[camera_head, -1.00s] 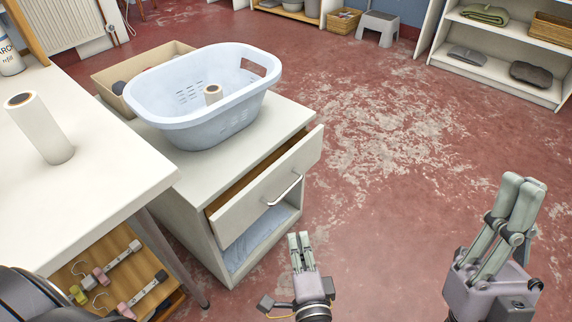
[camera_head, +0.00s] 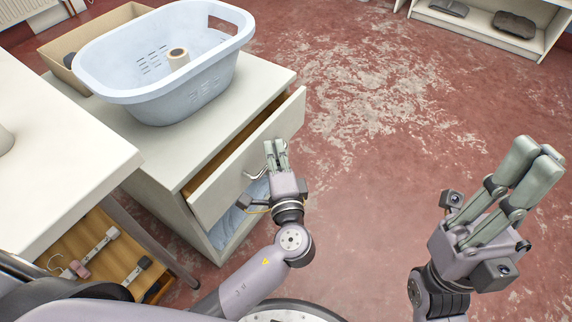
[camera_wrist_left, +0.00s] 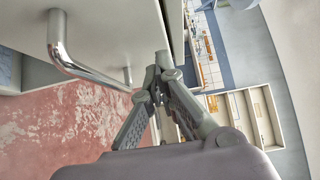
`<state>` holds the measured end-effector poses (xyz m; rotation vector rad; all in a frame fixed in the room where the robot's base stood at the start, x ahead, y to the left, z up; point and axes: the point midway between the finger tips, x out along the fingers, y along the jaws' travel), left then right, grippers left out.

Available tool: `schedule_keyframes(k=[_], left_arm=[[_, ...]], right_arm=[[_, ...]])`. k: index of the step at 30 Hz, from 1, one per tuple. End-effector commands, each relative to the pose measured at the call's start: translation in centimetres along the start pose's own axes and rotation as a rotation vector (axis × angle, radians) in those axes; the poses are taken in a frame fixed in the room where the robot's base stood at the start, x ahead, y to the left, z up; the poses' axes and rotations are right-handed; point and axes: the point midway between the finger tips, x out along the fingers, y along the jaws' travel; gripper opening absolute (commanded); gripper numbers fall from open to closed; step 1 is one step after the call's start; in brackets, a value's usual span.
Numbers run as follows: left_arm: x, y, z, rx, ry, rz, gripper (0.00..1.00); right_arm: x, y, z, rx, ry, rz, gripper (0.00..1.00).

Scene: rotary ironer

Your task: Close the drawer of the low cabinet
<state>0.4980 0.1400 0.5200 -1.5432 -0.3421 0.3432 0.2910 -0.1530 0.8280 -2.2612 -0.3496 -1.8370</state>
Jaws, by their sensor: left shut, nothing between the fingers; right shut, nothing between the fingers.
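The low cabinet (camera_head: 190,215) is white, and its top drawer (camera_head: 283,122) stands partly pulled out. A metal bar handle sits on the drawer front; in the left wrist view the handle (camera_wrist_left: 66,52) is at upper left, beside my fingers. My left gripper (camera_head: 276,146) is shut and empty, in front of the drawer front near the handle and covering part of it in the head view. In the left wrist view my left gripper (camera_wrist_left: 162,68) is close to the drawer front's edge; I cannot tell whether it touches. My right gripper (camera_head: 540,150) is shut and empty, over the floor at right.
A pale blue laundry basket (camera_head: 150,75) with a paper roll (camera_head: 178,57) in it stands on the cabinet top. A cardboard box (camera_head: 62,50) is behind. A white table (camera_head: 50,150) is at left, with hangers on the wooden shelf below. The floor to the right is clear.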

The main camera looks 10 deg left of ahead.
Motion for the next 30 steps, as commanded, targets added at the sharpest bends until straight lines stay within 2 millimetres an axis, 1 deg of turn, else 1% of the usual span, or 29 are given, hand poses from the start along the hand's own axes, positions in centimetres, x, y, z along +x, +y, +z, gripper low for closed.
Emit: schedule_keyframes(k=[4,16,24,30], left_arm=[[0.7,0.0,0.8,-0.001,0.000,-0.001,0.00],[1.0,-0.1,1.1,0.000,-0.001,-0.001,0.00],[3.9,-0.1,4.0,0.001,-0.002,0.000,0.00],[4.3,-0.1,4.3,-0.001,-0.002,-0.001,0.00]], right_arm=[[-0.3,0.0,0.1,0.000,-0.001,0.000,0.00],[-0.1,0.0,0.1,0.000,-0.001,0.000,0.00],[0.8,0.0,-0.2,0.000,-0.001,0.000,0.00],[0.8,0.0,-0.2,0.000,-0.001,0.000,0.00]])
